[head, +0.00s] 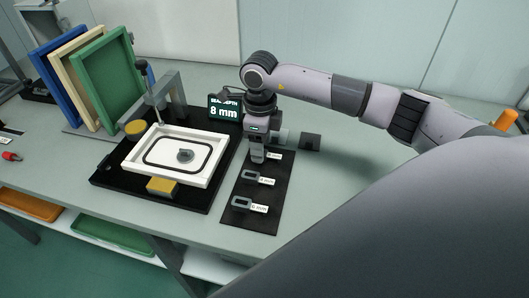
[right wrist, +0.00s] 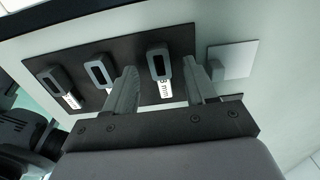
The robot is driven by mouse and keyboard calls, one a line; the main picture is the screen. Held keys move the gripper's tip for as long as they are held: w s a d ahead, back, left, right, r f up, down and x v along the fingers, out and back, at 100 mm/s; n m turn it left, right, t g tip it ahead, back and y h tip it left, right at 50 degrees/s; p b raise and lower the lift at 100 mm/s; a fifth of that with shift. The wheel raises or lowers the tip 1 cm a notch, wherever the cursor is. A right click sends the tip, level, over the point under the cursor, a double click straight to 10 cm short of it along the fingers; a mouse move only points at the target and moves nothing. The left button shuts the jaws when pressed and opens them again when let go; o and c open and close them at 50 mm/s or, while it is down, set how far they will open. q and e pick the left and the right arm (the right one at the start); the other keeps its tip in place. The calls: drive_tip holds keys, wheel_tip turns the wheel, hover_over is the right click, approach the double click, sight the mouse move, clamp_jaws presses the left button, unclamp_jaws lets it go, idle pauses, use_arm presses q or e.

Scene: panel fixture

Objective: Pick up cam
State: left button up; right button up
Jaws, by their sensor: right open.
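Several grey loop-shaped cams lie in a row on a black mat (head: 262,221). In the head view the front cam (head: 240,202) and the middle cam (head: 250,177) show, each beside a white mm label. The far cam is mostly hidden by my right gripper (head: 258,157). In the right wrist view the far cam (right wrist: 157,66), labelled 8 mm, appears between the open fingers of my right gripper (right wrist: 160,72). I cannot tell the height gap. The other two cams (right wrist: 98,70) (right wrist: 55,78) are left of it. My left gripper is not in view.
A black fixture (head: 108,177) holds a white framed panel (head: 165,171) left of the mat. A display (head: 223,107) reads 8 mm. A dark block (head: 310,142) is right of the gripper. Blue, cream and green frames (head: 110,82) stand at the back left.

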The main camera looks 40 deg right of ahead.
drive_tip(key=shift+f, duration=0.75)
drive_tip(key=shift+w, duration=0.1)
clamp_jaws()
drive_tip(key=shift+r, duration=0.2)
